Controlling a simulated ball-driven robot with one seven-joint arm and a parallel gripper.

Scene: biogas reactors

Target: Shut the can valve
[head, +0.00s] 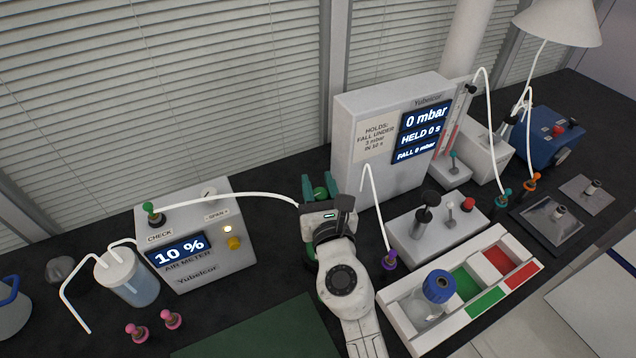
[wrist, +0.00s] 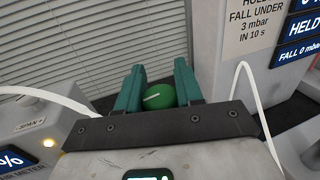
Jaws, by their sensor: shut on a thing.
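My gripper (head: 320,190) reaches over the dark bench between the air meter and the pressure box. Its teal fingers are shut on a round green knob (wrist: 159,97), one finger on each side. The knob also shows between the fingers in the head view (head: 320,194). A white line on its top runs nearly left to right in the wrist view, slightly tilted. The knob looks like a valve handle; what it sits on, including any can, is hidden by my gripper. A white hose (head: 240,196) runs from the air meter's green fitting (head: 150,209) towards my gripper.
The air meter (head: 213,264) reading 10 % stands left, beside a jar (head: 130,280) and pink fittings (head: 139,333). The pressure box (head: 362,182) reading 0 mbar stands close right. A purple fitting (head: 390,260) and a white tray (head: 400,305) with a blue-capped flask (head: 436,290) are front right.

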